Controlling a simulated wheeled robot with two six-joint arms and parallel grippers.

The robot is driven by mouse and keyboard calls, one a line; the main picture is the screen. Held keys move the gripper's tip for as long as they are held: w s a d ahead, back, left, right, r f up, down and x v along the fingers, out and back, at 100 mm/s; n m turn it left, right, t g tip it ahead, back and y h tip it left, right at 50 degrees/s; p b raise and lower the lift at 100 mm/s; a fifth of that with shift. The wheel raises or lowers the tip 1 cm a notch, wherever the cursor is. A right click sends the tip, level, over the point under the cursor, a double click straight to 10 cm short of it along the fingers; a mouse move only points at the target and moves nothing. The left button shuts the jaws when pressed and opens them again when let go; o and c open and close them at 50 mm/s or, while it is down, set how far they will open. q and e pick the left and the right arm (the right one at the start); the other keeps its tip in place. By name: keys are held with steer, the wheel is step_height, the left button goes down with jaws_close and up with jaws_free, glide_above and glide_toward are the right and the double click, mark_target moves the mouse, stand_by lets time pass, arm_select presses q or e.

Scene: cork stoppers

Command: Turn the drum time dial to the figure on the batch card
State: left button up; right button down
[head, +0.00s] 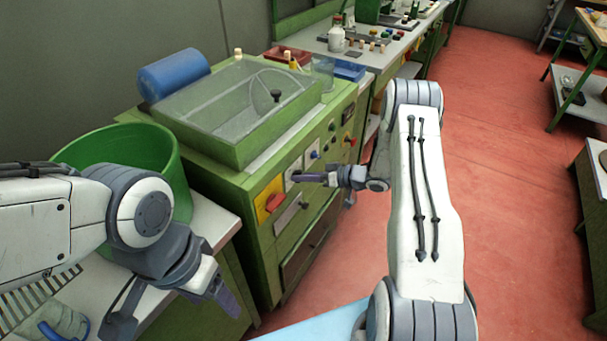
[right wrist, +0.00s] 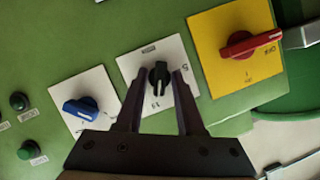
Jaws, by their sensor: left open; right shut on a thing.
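The black dial (right wrist: 159,76) sits on a white plate with small figures on the green machine front in the right wrist view. Its pointer end is up in that view, tilted slightly; the figures are too small to read surely. My right gripper (right wrist: 157,82) is shut on the dial, a finger on each side. In the head view my right gripper (head: 308,178) reaches the panel from the right and hides the dial. My left gripper (head: 172,308) is open and empty at lower left, apart from the panel. I cannot make out a batch card.
A blue knob (right wrist: 80,108) and a red switch (right wrist: 250,44) on a yellow plate flank the dial. The green machine (head: 212,192) carries a clear-lidded trough. A green tub (head: 170,160) stands near my left arm. Red floor lies open at right.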

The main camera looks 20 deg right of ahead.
steer(key=shift+m, duration=0.3)
stand_by(0.4)
steer(key=c, duration=0.8)
jaws_free()
steer(key=shift+c, duration=0.2)
steer(key=b+v, duration=0.1)
steer(key=v, duration=0.9)
steer(key=shift+d, duration=0.3)
